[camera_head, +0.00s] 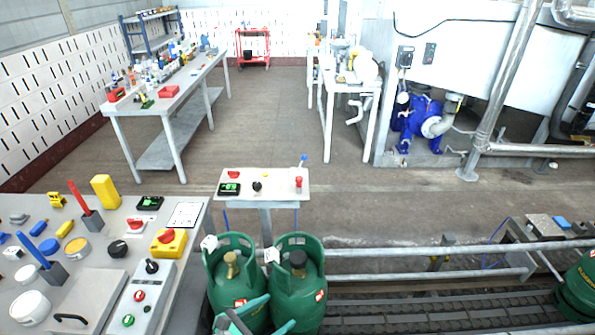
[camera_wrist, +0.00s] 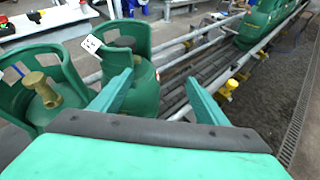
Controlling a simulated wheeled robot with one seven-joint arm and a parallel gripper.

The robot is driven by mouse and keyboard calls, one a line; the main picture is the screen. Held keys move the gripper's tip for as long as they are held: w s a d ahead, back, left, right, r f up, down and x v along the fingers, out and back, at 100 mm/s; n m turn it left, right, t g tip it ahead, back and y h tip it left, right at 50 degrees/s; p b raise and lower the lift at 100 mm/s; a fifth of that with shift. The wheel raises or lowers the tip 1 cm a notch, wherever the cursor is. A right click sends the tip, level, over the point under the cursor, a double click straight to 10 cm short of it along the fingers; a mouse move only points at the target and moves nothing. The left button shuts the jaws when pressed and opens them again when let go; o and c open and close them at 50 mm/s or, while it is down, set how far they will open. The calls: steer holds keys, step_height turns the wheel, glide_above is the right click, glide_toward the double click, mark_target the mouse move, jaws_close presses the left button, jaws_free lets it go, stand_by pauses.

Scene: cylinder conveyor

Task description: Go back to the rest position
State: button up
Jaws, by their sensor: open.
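My gripper (camera_wrist: 163,92) is open and empty in the wrist view, its two teal fingers spread apart. In the head view my gripper (camera_head: 258,318) shows at the bottom edge, just in front of two green gas cylinders. The left cylinder (camera_head: 233,290) has a bare brass valve; the right cylinder (camera_head: 300,292) has a dark top on its valve. Both stand upright side by side. In the wrist view the brass-valve cylinder (camera_wrist: 72,75) is at the left, and the dark-topped one (camera_wrist: 145,95) is partly hidden behind my left finger.
A grey workbench (camera_head: 195,285) with switches, tools and boxes stands at the left. A small table (camera_head: 275,180) with buttons stands behind the cylinders. Conveyor rails (camera_head: 400,251) run right towards another green cylinder (camera_head: 578,290).

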steer(key=s+d+f+m+t+y, duration=0.1)
steer(key=s+d+f+m+y, duration=0.2)
steer(key=s+f+m+y, duration=0.75)
steer(key=s+d+r+m+t, duration=0.1)
steer(key=s+r+m+t, duration=0.1)
steer(key=s+r+m, duration=0.4)
steer(key=s+d+r+m+t+h, duration=0.1)
steer(key=s+d+r+m+t, duration=0.1)
steer(key=s+r+m, duration=0.4)
steer(key=s+m, duration=0.4)
steer(key=s, duration=0.4)
steer(key=shift+d+t, duration=0.3)
